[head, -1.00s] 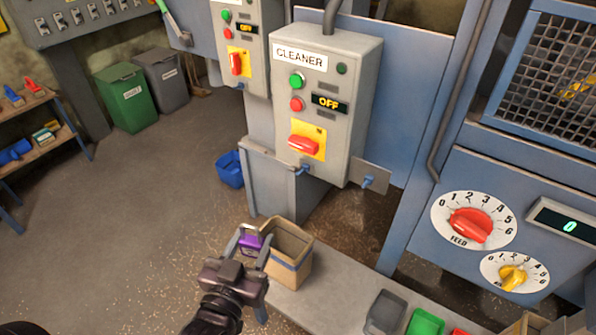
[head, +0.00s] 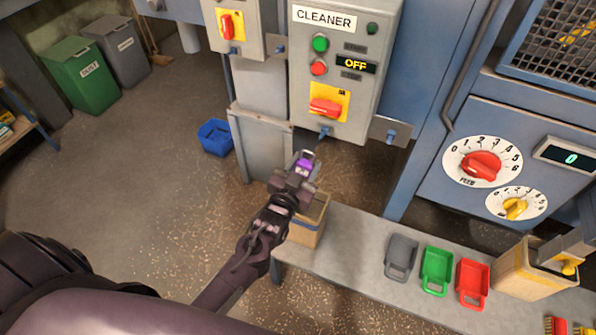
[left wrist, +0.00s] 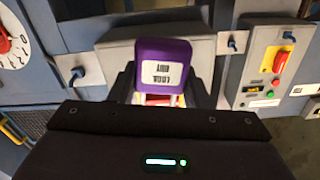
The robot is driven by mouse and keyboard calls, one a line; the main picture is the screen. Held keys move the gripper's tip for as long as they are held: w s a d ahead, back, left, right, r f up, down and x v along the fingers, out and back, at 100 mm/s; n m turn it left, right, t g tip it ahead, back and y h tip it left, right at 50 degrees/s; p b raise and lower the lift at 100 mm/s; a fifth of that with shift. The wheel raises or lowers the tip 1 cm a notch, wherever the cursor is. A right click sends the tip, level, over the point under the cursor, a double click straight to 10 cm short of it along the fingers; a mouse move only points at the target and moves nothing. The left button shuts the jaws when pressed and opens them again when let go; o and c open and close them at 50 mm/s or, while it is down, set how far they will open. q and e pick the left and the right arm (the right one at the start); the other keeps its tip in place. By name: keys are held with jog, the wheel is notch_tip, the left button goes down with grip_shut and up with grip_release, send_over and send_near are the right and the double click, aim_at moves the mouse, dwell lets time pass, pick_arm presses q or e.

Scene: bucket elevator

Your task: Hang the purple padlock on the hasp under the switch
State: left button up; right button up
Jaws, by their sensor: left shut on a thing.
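My left gripper (head: 303,167) is shut on the purple padlock (head: 304,164) and holds it just below the CLEANER box. The switch (head: 326,108) is a red handle on a yellow plate, low on the box, beside an OFF display. The blue hasp (head: 325,131) sits right under it, a little above and right of the padlock and apart from it in the head view. The padlock hides much of the box in the wrist view. My right gripper is not in view.
A bracket with a blue peg (head: 390,136) sticks out at the box's right. A neighbouring switch box (head: 232,30) stands left. Below are a cardboard box (head: 308,222) and a grey bench (head: 345,255) with grey, green and red scoops. A blue bin (head: 215,137) stands on the floor.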

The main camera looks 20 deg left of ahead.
pick_arm(q)
jog(key=shift+w+d, duration=0.1)
jog(key=shift+w, duration=0.15)
jog(key=shift+w+d+f+b, duration=0.1)
jog(key=shift+w+b, duration=0.35)
jog(key=shift+w, duration=0.15)
jog(key=shift+w+b, duration=0.3)
jog(key=shift+w, duration=0.25)
jog(key=shift+w+b, duration=0.55)
jog(key=shift+w, duration=0.85)
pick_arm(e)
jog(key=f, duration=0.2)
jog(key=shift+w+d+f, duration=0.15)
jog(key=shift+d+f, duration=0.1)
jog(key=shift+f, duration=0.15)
pick_arm(q)
jog(key=shift+r, duration=0.2)
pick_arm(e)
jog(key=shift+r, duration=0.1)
